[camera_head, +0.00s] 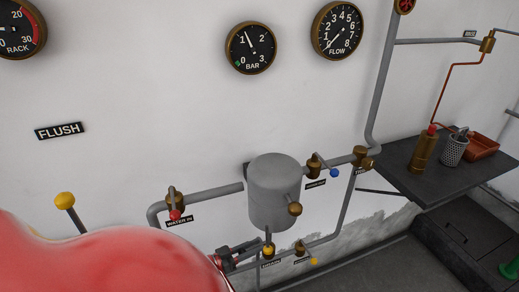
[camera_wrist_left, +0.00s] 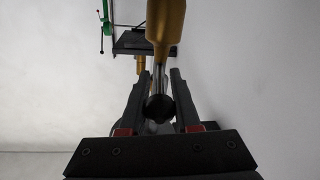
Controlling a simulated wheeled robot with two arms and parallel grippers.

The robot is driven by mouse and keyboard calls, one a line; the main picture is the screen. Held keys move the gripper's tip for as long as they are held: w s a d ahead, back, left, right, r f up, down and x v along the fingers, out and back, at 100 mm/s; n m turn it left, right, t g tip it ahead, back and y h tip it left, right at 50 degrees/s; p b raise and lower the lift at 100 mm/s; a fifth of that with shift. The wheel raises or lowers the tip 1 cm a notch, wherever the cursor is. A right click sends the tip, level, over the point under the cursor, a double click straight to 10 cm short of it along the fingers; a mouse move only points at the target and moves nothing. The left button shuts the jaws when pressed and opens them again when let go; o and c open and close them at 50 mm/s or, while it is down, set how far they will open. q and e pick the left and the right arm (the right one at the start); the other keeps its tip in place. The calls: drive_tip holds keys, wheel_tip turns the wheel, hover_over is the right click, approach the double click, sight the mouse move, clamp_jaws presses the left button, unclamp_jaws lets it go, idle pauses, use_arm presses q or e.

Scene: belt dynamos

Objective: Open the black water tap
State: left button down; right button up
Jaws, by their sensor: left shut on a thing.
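The black water tap shows in the left wrist view as a round black knob (camera_wrist_left: 158,108) on a thin metal lever, with a brass body (camera_wrist_left: 166,20) beyond it. My left gripper (camera_wrist_left: 160,78) has its two dark fingers on either side of the lever and knob and is shut on them. In the head view my left gripper (camera_head: 240,252) reaches in low, left of the yellow-knobbed drain valve (camera_head: 268,250). The black knob cannot be made out there, hidden by the gripper and my red arm. My right gripper is not in view.
A grey tank (camera_head: 275,190) is on the wall above the gripper, with pipes around it. Nearby are a red-knobbed "WATER IN" valve (camera_head: 175,213) and a blue-knobbed valve (camera_head: 333,173). A dark shelf (camera_head: 405,181) holds a brass bottle (camera_head: 425,152) at right.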

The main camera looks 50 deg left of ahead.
use_arm(q)
drive_tip(key=shift+d+f, duration=0.1)
drive_tip(key=shift+f, duration=0.05)
drive_tip(key=c, duration=1.1)
unclamp_jaws()
drive_tip(key=o, duration=0.4)
drive_tip(key=shift+w, duration=0.15)
drive_tip(key=shift+o, duration=0.2)
drive_tip(key=b+v, duration=0.1)
drive_tip(key=v, duration=1.6)
drive_tip(key=shift+s+a+b, duration=0.2)
drive_tip(key=shift+s+b, duration=0.05)
drive_tip(key=shift+b, duration=0.15)
